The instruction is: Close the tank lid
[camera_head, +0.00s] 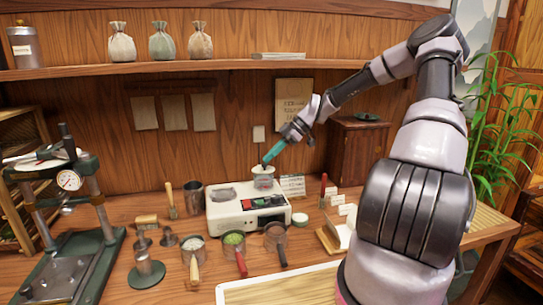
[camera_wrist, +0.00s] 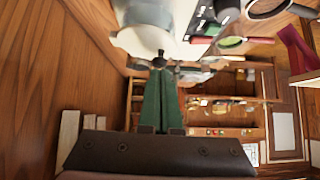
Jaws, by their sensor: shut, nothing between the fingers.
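The tank (camera_head: 263,184) is a small clear vessel with a pale rim and top, on the back right of a white machine (camera_head: 237,216). My gripper (camera_head: 266,161) has teal fingers pointing down at the tank's top from above and behind. In the wrist view the shut fingers (camera_wrist: 160,68) end at a small dark knob by the edge of a pale rounded part (camera_wrist: 143,40), which looks like the tank or its lid. The fingers hold nothing. I cannot tell whether they touch the knob, or how far the lid is open.
Handled strainers, including one with green leaves (camera_head: 234,240), stand in front of the machine. A metal cup (camera_head: 193,198) is left of it; a small white dish (camera_head: 299,218) and cards are right. A press with a dial (camera_head: 68,180) stands far left. A shelf (camera_head: 170,69) runs above.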

